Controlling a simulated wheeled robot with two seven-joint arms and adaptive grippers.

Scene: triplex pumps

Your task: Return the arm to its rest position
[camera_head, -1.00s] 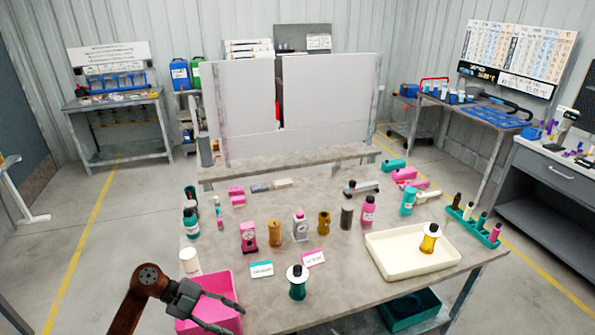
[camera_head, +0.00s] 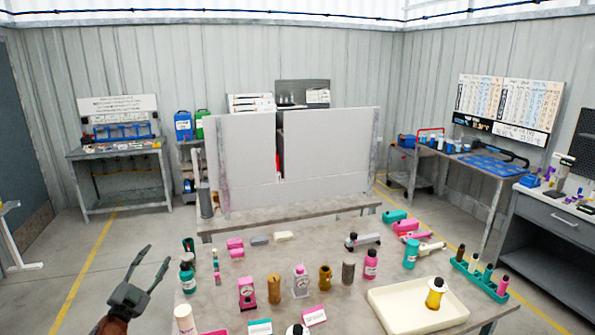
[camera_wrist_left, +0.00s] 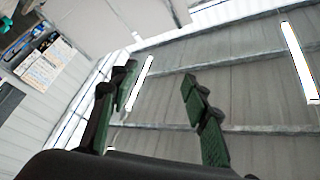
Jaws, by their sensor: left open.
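My left gripper (camera_head: 148,274) is at the lower left of the head view, beside the table's left edge. Its two fingers are spread and point up, with nothing between them. In the left wrist view the open fingers (camera_wrist_left: 158,95) stand apart against the wall and ceiling, and no object lies between them. My brown arm link shows just below the gripper in the head view. My right arm and gripper are not in view.
The grey table (camera_head: 230,293) holds several bottles and pump parts. A cream tray (camera_head: 384,314) with a yellow-and-black part (camera_head: 435,293) is at its right. Floor left of the gripper is clear.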

